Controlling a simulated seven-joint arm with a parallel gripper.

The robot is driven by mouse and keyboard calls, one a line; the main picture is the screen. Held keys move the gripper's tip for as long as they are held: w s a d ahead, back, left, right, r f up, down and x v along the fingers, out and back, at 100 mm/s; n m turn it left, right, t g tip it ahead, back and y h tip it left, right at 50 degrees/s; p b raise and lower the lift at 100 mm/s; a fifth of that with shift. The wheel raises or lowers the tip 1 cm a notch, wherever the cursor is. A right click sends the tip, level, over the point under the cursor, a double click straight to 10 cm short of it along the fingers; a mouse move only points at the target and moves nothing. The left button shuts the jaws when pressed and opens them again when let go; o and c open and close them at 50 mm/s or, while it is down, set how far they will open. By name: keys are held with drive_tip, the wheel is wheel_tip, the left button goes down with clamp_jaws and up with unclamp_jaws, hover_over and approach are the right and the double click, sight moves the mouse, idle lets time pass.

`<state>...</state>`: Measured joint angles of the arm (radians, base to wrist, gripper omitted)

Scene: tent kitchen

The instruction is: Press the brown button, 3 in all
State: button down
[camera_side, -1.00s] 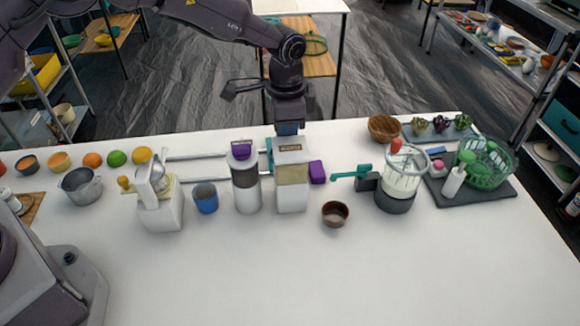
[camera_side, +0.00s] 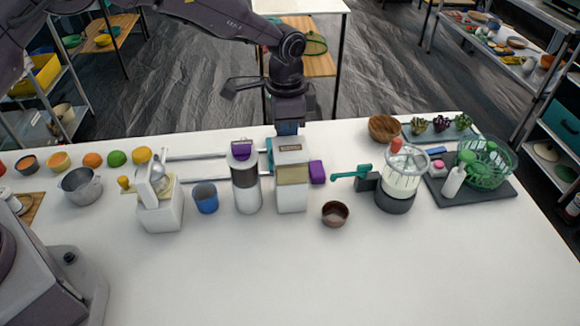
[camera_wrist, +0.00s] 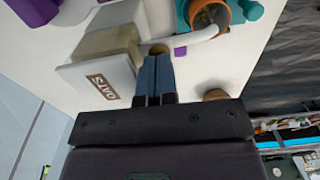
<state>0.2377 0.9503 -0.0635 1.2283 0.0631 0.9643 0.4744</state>
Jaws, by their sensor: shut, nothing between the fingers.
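My gripper (camera_side: 288,132) points down behind the white dispenser (camera_side: 291,197), which has a beige window and a dark label on top. In the wrist view the dispenser's label reads OATS (camera_wrist: 103,84). My blue fingers (camera_wrist: 155,60) are closed together and empty. A small round brown piece (camera_wrist: 158,48), which looks like the brown button, shows right at the fingertips beside the dispenser. The fingers partly cover it; whether they touch it or sit just above it I cannot tell. The side view does not show it.
A white canister with a purple top (camera_side: 246,190) stands close left of the dispenser. A purple block (camera_side: 317,172), small brown bowl (camera_side: 335,213) and blender-like jar (camera_side: 399,185) are to the right. A blue cup (camera_side: 205,197) is left. The front of the table is clear.

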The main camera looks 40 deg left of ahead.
drive_tip(key=shift+f, duration=0.75)
idle(0.7)
drive_tip(key=shift+r, duration=0.9)
drive_tip(key=shift+r, duration=3)
